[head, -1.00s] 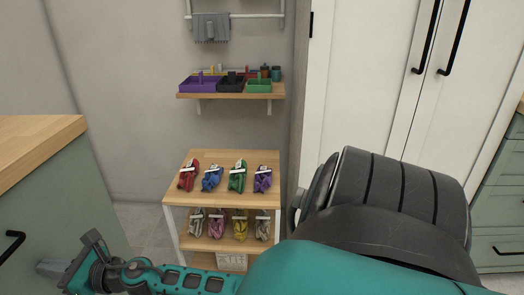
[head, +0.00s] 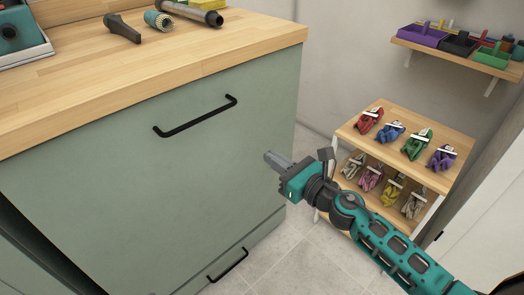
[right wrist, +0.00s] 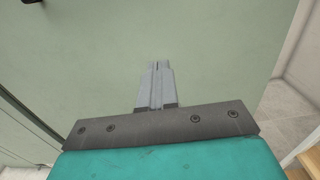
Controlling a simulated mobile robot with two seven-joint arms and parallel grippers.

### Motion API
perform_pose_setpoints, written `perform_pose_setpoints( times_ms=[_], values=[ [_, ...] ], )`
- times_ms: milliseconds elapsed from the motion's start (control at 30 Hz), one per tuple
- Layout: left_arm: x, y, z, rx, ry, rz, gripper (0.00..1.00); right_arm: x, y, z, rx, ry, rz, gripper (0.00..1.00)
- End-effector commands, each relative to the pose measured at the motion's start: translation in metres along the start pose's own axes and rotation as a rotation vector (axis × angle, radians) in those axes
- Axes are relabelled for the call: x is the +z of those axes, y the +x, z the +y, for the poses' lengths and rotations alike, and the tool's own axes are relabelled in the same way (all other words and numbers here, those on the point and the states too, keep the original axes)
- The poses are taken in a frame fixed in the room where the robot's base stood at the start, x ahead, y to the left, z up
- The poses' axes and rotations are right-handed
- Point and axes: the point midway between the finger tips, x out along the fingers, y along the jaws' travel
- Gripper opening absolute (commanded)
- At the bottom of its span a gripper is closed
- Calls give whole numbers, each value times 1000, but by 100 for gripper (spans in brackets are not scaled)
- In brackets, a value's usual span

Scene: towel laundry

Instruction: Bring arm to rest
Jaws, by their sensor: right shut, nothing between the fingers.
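My right gripper (head: 275,160) comes in from the lower right in the head view, on a teal and dark grey arm. It is in front of the green cabinet (head: 120,190) and points left. Its fingers are shut and empty. In the right wrist view the two grey fingers (right wrist: 157,75) lie together with nothing between them, against the green cabinet face behind. I cannot tell the exact gap to the cabinet. My left gripper is not in view.
The cabinet's wooden counter (head: 200,60) carries several tools. A wooden shelf rack (head: 350,127) with several coloured bundles stands right, beside my arm. A wall shelf (head: 450,62) holds coloured trays. Grey floor tiles (head: 270,265) are clear below.

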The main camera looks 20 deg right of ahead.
Motion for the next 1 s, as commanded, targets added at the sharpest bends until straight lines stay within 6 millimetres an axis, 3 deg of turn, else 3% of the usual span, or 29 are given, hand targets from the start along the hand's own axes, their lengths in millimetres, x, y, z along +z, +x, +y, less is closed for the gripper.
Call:
perform_pose_setpoints(
  times_ms=[133,400,533,667,767,1000],
  values=[
    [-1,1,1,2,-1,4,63,-1,-14,0,-1,1,1,0],
    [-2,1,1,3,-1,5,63,0,-19,0,-2,11,-1,0],
    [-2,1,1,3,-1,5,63,-1,-24,5,-34,199,-13,0],
    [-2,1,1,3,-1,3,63,-9,-36,16,-123,699,-40,0],
    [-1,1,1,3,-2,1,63,-25,-50,27,-228,1205,-59,0],
    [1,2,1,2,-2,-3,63,-74,-88,78,-552,2335,-80,0]
  ],
)
